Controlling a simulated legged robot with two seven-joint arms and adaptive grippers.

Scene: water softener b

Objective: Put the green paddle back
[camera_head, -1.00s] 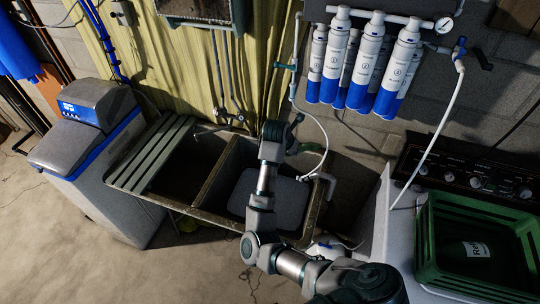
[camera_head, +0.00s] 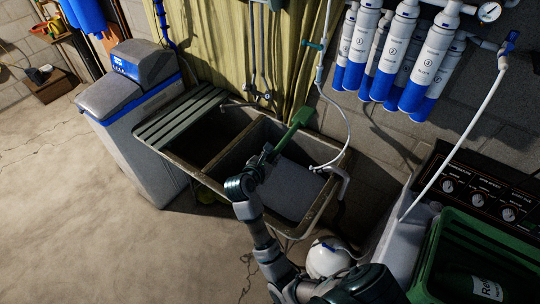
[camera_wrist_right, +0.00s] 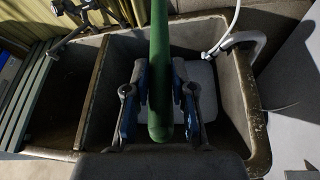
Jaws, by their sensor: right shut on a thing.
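The green paddle (camera_head: 296,122) sticks out from my right gripper (camera_head: 268,156), pointing up and right in the head view, over the sink's right basin. The right wrist view shows its long green shaft (camera_wrist_right: 160,45) running between the two fingers of the right gripper (camera_wrist_right: 160,90), which is shut on it. The rounded near end of the shaft shows between the fingers. The double sink (camera_head: 318,214) lies below, and its rim also shows in the right wrist view (camera_wrist_right: 252,100). My left gripper is not in view.
A slatted green board (camera_head: 180,117) covers part of the left basin. A pale panel (camera_head: 290,190) lies in the right basin. A faucet (camera_head: 262,94), a white hose (camera_head: 345,120) and blue-white filters (camera_head: 425,65) are behind. A green crate (camera_head: 425,255) stands at right.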

